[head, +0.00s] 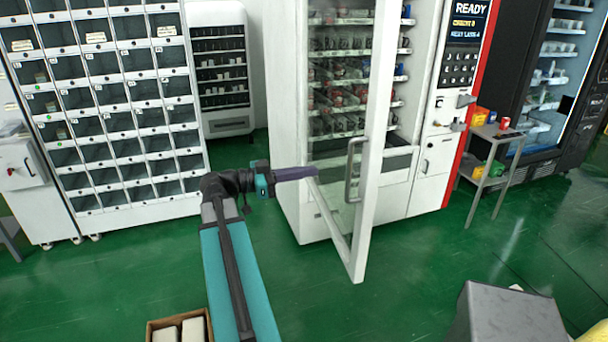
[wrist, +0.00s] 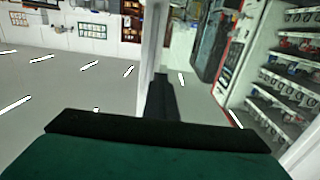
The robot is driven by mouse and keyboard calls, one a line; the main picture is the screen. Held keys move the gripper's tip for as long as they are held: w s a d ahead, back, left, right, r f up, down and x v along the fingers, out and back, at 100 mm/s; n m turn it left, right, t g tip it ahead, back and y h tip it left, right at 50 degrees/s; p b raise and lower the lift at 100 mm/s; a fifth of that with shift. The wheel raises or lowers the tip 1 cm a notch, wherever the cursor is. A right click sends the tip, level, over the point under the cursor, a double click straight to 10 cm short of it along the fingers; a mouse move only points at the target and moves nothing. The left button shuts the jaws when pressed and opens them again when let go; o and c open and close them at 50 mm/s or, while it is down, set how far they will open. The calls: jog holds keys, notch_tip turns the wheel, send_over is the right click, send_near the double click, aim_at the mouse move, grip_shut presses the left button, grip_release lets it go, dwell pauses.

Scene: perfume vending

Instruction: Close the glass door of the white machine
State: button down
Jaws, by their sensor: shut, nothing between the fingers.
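The white machine (head: 284,120) stands in the middle of the head view with stocked shelves inside. Its glass door (head: 338,110) stands open, swung out toward me. The door's white free edge carries a long handle (head: 353,170). My gripper (head: 316,172) is shut and empty, pointing right at the left side of the door, low on the glass. I cannot tell whether it touches. In the wrist view the dark fingers (wrist: 162,88) lie close to a white upright (wrist: 152,45), likely the door frame. The machine's shelves (wrist: 285,85) show at right there.
A locker-like cabinet (head: 110,118) stands at left. A small metal table (head: 492,132) with coloured boxes is at right, before a black machine (head: 545,90). A grey box (head: 510,315) and a carton (head: 150,328) are near the bottom. Green floor (head: 420,270) before the door is clear.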

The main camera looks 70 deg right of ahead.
dwell(0.7)
jog(key=c, duration=1.8)
grip_release()
jog(key=shift+o, duration=0.2)
jog(key=shift+w+a, duration=0.1)
jog(key=b+v, duration=0.5)
jog(key=v, duration=0.8)
jog(key=shift+a, duration=0.25)
jog(key=shift+w, duration=0.15)
